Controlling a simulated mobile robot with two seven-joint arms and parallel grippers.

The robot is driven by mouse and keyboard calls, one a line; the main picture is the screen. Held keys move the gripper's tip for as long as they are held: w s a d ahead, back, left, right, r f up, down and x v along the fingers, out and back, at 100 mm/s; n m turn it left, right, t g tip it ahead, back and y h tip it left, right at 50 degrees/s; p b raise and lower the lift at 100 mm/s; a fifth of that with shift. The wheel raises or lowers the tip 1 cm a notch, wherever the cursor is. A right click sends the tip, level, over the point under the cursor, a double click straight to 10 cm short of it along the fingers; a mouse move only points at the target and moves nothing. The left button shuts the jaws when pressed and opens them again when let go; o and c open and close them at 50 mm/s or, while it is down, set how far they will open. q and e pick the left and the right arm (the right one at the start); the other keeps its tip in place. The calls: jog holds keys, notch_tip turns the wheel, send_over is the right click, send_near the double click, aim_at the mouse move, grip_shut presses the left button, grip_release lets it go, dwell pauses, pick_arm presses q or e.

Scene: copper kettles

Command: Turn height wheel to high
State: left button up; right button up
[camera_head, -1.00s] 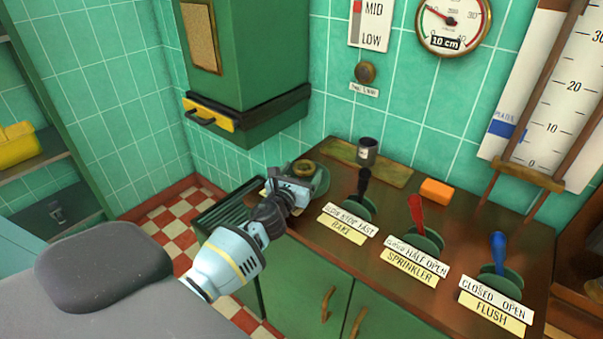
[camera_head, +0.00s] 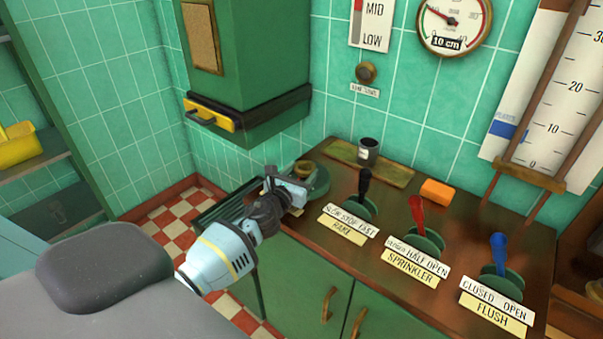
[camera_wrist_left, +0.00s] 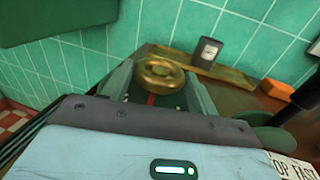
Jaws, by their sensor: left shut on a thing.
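The height wheel is a green disc with a brass ring-shaped knob (camera_head: 304,169), at the counter's left end in the head view. The brass knob also shows in the left wrist view (camera_wrist_left: 161,75), between the two fingers. My left gripper (camera_head: 288,187) reaches it from the front left and is shut on it; the fingers (camera_wrist_left: 160,90) stand on either side of the knob. The wheel's label is not readable, partly behind the gripper. The round gauge (camera_head: 453,22) above shows "10 cm". My right gripper is out of view.
The rake lever (camera_head: 364,186), red sprinkler lever (camera_head: 416,215) and blue flush lever (camera_head: 498,252) stand to the right. A dark cup (camera_head: 367,151) and an orange block (camera_head: 437,192) sit behind. A green cabinet (camera_head: 245,70) with a yellow handle overhangs the left.

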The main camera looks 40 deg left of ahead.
pick_arm(q)
jog(key=shift+a+f+m+h, duration=0.15)
jog(key=shift+a+m+h, duration=0.1)
jog(key=shift+m+h, duration=0.65)
jog(key=m+h+b, duration=0.2)
jog(key=h+b, duration=0.1)
jog(key=m+g+h+b, duration=0.1)
jog(key=h+b, duration=0.2)
jog(key=a+m+g+h+b, duration=0.1)
jog(key=m+h+b, duration=0.1)
jog(key=h+b, duration=0.1)
jog(key=shift+w+a+f+m+h, duration=0.1)
jog(key=shift+w+f+m+h, duration=0.1)
jog(key=shift+m+h, duration=0.1)
jog(key=shift+r+m+g+h+b, duration=0.1)
jog(key=shift+m+g+h+b, duration=0.35)
jog(key=shift+b, duration=0.55)
jog(key=shift+a+r+m+g+h+b, duration=0.15)
jog(key=shift+m+g+h+b, duration=0.25)
jog(key=shift+h+b, duration=0.4)
jog(key=shift+r+b, duration=0.15)
jog(key=shift+b, duration=0.3)
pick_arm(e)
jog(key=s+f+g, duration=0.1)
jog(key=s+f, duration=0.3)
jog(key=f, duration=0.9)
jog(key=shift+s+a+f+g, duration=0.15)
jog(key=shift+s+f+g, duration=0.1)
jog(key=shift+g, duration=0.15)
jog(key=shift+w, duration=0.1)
